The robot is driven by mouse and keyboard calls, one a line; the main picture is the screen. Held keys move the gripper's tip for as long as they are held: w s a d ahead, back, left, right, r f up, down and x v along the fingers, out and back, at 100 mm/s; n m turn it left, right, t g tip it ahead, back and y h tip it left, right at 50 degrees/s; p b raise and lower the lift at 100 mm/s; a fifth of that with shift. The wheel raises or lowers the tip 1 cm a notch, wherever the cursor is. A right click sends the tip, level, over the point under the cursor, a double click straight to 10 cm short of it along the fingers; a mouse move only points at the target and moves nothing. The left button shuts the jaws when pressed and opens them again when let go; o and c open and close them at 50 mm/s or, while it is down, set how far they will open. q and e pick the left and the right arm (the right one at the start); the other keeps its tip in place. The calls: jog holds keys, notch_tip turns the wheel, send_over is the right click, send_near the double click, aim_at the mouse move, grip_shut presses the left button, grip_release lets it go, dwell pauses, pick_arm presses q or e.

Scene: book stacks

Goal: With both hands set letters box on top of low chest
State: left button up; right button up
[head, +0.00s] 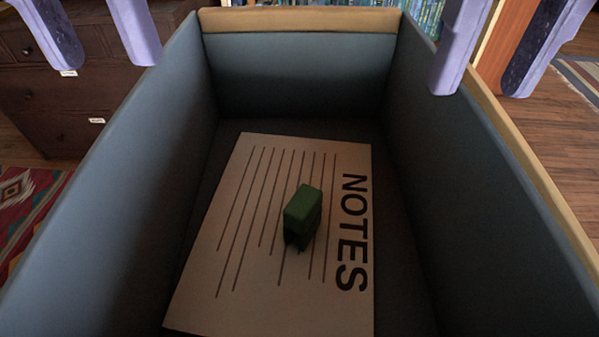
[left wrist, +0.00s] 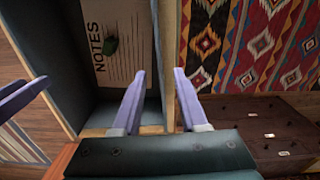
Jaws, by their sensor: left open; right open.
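The letters box (head: 300,75), with grey-blue walls and a pale wooden rim, fills the head view. Inside it lie a sheet marked NOTES (head: 215,255) and a small green object (head: 303,208). My left gripper (head: 108,66) is open at the box's left wall. In the left wrist view its fingers (left wrist: 155,118) stand on either side of that wall, with gaps showing. My right gripper (head: 479,92) is open, its fingers on either side of the right wall's rim. A dark brown chest with drawers (head: 85,118), apparently the low chest, stands beyond the box's left wall.
A patterned red rug (left wrist: 245,50) covers the floor beside the box and chest. Bookshelves (head: 425,14) stand behind the box. Wooden floor (head: 550,130) and a striped rug (head: 583,78) show at the right. What the box rests on is hidden.

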pick_arm(q)
send_over(189, 217)
notch_tip(189, 217, down, 10)
jog(key=shift+w+a+r, duration=0.1)
jog(key=shift+w+a, duration=0.05)
pick_arm(e)
send_over(411, 217)
jog(key=f, duration=1)
jog(key=shift+w+d, duration=0.15)
jog(key=shift+w, duration=0.05)
pick_arm(q)
jog(key=shift+c, duration=0.3)
pick_arm(e)
jog(key=shift+c, duration=0.3)
pick_arm(q)
grip_shut()
pick_arm(e)
grip_shut()
